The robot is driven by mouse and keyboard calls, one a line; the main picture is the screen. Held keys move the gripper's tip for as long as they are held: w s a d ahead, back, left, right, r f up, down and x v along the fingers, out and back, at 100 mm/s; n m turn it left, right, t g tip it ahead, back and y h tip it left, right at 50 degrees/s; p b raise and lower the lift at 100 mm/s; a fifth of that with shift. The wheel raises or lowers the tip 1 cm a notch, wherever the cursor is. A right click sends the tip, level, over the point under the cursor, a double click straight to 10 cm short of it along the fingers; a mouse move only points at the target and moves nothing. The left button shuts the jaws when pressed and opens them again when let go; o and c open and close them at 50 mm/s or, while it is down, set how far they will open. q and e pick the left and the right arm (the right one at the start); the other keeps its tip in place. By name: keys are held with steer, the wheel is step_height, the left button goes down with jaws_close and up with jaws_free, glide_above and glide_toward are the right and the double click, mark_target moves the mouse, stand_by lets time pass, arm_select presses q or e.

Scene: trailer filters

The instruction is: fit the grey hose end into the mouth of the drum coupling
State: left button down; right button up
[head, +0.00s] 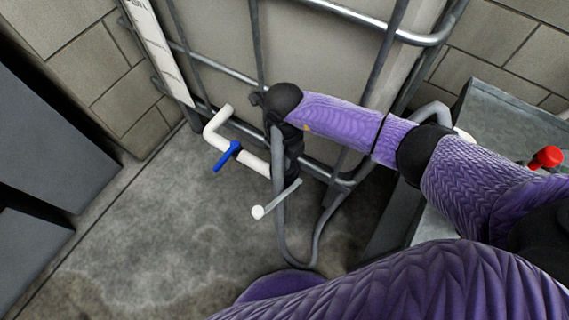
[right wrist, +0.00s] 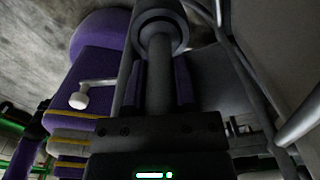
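My right gripper (head: 289,140) is at the frame of the big caged container, largely hidden by my own wrist in the head view. The right wrist view shows a grey cylinder, the hose end (right wrist: 158,78), between its fingers. Beyond it is a dark round ring (right wrist: 160,30), which looks like the coupling mouth; the hose end overlaps it, and I cannot tell how deep it sits. The grey hose (head: 279,215) hangs in a loop below the gripper. A lever with a white knob (head: 258,212) sticks out below the dark coupling. My left gripper is not in view.
A white pipe (head: 214,128) with a blue valve handle (head: 227,156) is just left of the gripper. Metal cage bars (head: 345,128) stand behind. A grey bench (head: 500,115) with a red knob (head: 547,157) is at right. The concrete floor at left is clear.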

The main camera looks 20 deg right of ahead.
jaws_close()
stand_by(0.6)
stand_by(0.3)
